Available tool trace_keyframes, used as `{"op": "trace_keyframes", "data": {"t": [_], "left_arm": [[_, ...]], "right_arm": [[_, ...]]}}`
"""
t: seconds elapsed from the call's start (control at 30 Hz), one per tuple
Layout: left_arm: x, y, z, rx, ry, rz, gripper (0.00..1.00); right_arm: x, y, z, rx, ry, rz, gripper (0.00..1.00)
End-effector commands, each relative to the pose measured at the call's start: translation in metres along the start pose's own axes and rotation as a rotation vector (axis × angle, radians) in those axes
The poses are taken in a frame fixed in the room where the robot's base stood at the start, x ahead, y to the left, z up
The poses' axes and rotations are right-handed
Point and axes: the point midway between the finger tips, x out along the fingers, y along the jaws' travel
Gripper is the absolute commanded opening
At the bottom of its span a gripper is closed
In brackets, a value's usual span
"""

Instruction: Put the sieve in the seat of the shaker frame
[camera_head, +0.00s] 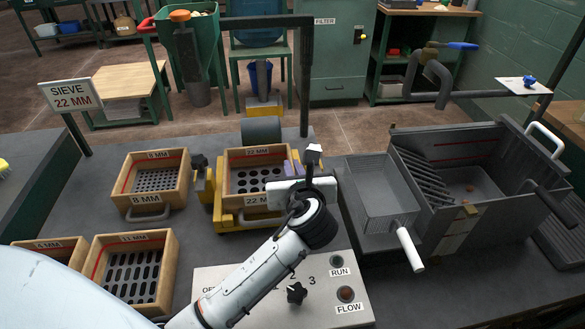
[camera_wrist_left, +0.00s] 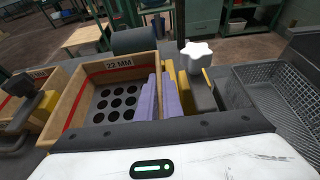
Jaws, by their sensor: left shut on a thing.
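The 22 mm sieve (camera_head: 257,154) is a wooden box with a round-holed floor and a red line inside. It lies level between the yellow sides of the shaker frame (camera_head: 218,212); I cannot tell whether it is fully down. My left gripper (camera_head: 292,166) reaches its right wall. In the left wrist view, two purple finger pads (camera_wrist_left: 160,97) of that gripper straddle the right wall of the sieve (camera_wrist_left: 68,105) and are shut on it. A white star knob (camera_head: 312,152) stands just right of the fingers, above the frame. My right gripper is not in view.
The sign (camera_head: 70,95) reads "SIEVE 22 MM". An 8 mm sieve (camera_head: 150,155) stands left of the frame, other sieves (camera_head: 132,238) front left. A control box (camera_head: 347,294) is in front. A mesh basket (camera_head: 385,165) and large grey bin (camera_head: 480,140) fill the right.

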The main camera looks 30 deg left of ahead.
Motion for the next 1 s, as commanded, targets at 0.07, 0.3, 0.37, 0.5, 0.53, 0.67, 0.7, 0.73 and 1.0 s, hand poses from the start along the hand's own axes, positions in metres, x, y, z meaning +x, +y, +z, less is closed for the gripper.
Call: {"op": "trace_keyframes", "data": {"t": [0.07, 0.3, 0.37, 0.5, 0.53, 0.67, 0.7, 0.73, 1.0], "left_arm": [[0.0, 0.0, 0.0, 0.001, -0.002, 0.0, 0.0], [0.001, 0.0, -0.002, 0.0, 0.0, 0.0, 0.14], [0.001, 0.0, -0.002, 0.0, 0.0, 0.0, 0.14], [-0.003, -0.001, 0.0, 0.0, 0.001, -0.002, 0.14], [-0.006, -0.001, 0.0, 0.0, 0.001, -0.002, 0.14], [-0.027, -0.001, 0.001, -0.001, 0.002, -0.004, 0.14], [-0.034, -0.001, 0.001, -0.001, 0.001, -0.003, 0.14], [-0.04, -0.001, 0.001, -0.001, 0.001, -0.003, 0.14], [-0.072, 0.0, 0.0, 0.0, 0.001, -0.001, 0.14]], "right_arm": [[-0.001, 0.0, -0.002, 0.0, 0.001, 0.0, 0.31], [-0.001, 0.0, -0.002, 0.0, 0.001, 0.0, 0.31], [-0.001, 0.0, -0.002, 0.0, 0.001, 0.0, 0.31], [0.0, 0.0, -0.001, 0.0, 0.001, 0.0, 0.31], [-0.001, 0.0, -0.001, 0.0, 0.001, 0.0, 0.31], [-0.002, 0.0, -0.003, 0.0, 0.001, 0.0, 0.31], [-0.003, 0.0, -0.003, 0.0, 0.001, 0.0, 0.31], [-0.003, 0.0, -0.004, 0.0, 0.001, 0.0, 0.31], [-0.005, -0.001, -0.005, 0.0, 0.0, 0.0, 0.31]]}}
